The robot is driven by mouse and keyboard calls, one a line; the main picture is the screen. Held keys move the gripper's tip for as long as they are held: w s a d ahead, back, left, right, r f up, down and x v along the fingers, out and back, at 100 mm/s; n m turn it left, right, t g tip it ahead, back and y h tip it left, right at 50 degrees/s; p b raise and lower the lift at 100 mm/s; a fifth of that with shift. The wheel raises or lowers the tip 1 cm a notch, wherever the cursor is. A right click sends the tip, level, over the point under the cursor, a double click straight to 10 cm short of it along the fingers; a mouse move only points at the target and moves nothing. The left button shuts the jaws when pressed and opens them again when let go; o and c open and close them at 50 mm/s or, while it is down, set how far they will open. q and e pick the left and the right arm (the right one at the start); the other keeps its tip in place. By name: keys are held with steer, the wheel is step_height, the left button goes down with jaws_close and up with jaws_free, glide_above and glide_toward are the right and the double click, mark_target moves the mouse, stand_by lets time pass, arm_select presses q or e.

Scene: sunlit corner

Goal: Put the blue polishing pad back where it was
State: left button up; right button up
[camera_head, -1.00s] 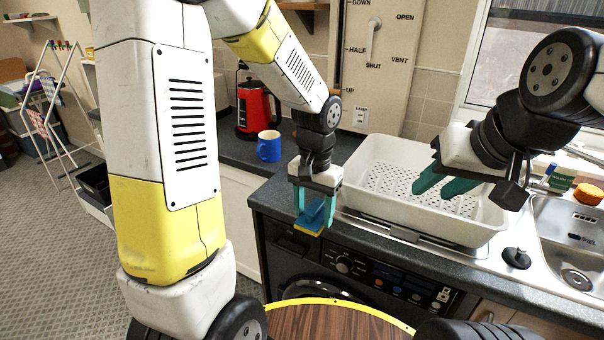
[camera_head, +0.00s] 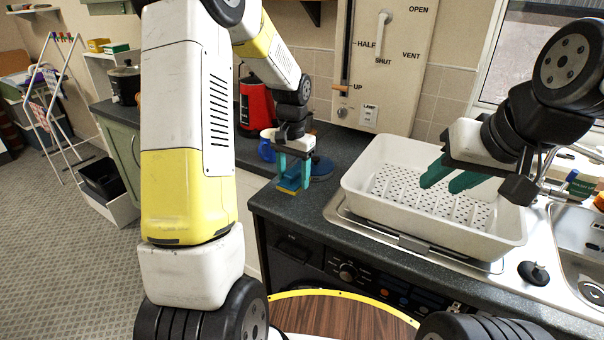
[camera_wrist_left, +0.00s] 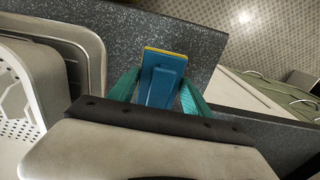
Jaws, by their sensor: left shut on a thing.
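The blue polishing pad (camera_head: 289,183) is a blue block with a yellow layer along its edge. My left gripper (camera_head: 293,178) is shut on it, fingers pointing down, over the dark worktop (camera_head: 345,143) near its front left corner. In the left wrist view the pad (camera_wrist_left: 161,80) sits between the two teal fingers, with the worktop behind it. I cannot tell whether the pad touches the worktop. My right gripper (camera_head: 449,178) is open and empty above the white basin.
A round blue thing (camera_head: 321,169) lies on the worktop just right of my left gripper. A blue mug (camera_head: 266,150) and red kettle (camera_head: 255,106) stand behind it. The white perforated basin (camera_head: 440,220) is to the right, beside the sink. A wooden round top (camera_head: 340,318) is in front.

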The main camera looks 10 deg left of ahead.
mark_target(292, 184)
arm_select(q)
steer(key=shift+w+a+f, duration=0.15)
steer(key=shift+w+a, duration=0.15)
steer(key=shift+w, duration=0.1)
steer(key=shift+f, duration=1.65)
steer(key=shift+f, duration=0.1)
steer(key=o, duration=1.3)
